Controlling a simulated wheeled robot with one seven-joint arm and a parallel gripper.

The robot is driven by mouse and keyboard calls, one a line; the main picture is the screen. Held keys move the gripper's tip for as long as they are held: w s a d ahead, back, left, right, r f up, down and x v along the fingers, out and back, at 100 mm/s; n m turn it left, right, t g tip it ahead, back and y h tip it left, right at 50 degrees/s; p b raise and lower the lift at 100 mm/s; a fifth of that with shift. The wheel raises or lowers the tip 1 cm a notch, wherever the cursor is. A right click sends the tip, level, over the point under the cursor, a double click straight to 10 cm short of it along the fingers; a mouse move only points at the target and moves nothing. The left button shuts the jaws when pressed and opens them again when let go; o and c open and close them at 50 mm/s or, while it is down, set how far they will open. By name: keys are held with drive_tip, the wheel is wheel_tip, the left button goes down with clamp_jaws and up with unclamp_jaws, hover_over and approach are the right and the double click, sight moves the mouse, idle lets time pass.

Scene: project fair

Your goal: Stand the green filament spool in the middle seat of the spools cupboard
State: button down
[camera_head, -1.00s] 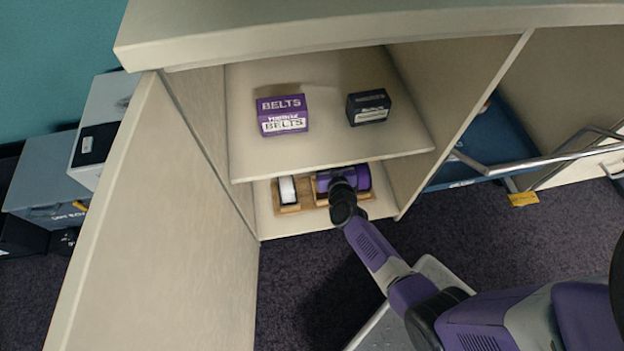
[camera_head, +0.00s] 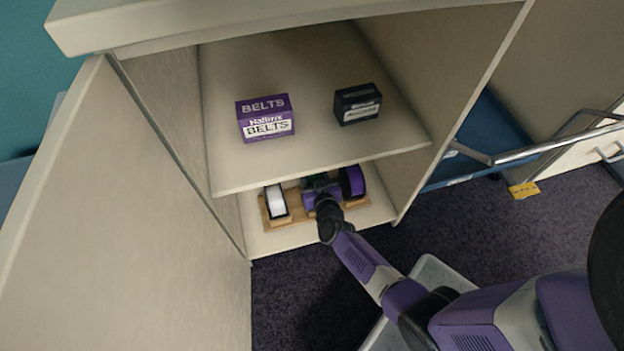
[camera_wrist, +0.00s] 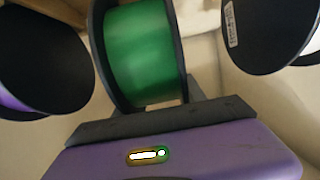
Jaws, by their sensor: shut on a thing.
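The green spool (camera_wrist: 145,50) has black flanges and stands upright in the wrist view, between two other spools. My gripper (camera_wrist: 155,112) is shut on its near edge. In the head view my gripper (camera_head: 322,190) reaches into the lower compartment of the cupboard (camera_head: 270,242), and only a sliver of the green spool shows behind it. A wooden rack (camera_head: 284,222) lies on the cupboard floor. A white spool (camera_head: 276,202) stands at its left and a purple spool (camera_head: 352,181) at its right. The green spool is in the gap between them; whether it rests on the rack is hidden.
A purple belts box (camera_head: 265,118) and a black box (camera_head: 357,104) stand on the shelf (camera_head: 300,158) just above my gripper. The open door (camera_head: 130,220) is at the left. A metal rail (camera_head: 540,152) runs at the right.

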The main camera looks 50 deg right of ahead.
drive_tip(key=shift+f, duration=0.7)
drive_tip(key=shift+f+b, duration=0.2)
drive_tip(key=shift+b, duration=0.2)
drive_tip(key=c, duration=0.7)
unclamp_jaws()
drive_tip(key=shift+r, duration=0.1)
drive_tip(key=shift+s+a+r+p, duration=0.1)
drive_tip(key=shift+s+r+p, duration=0.05)
drive_tip(key=shift+p, duration=0.15)
drive_tip(key=p+v, duration=0.4)
drive_tip(key=v, duration=0.7)
drive_tip(key=shift+s+a+r, duration=0.15)
drive_tip(key=shift+s+a, duration=0.05)
drive_tip(key=shift+s, duration=0.05)
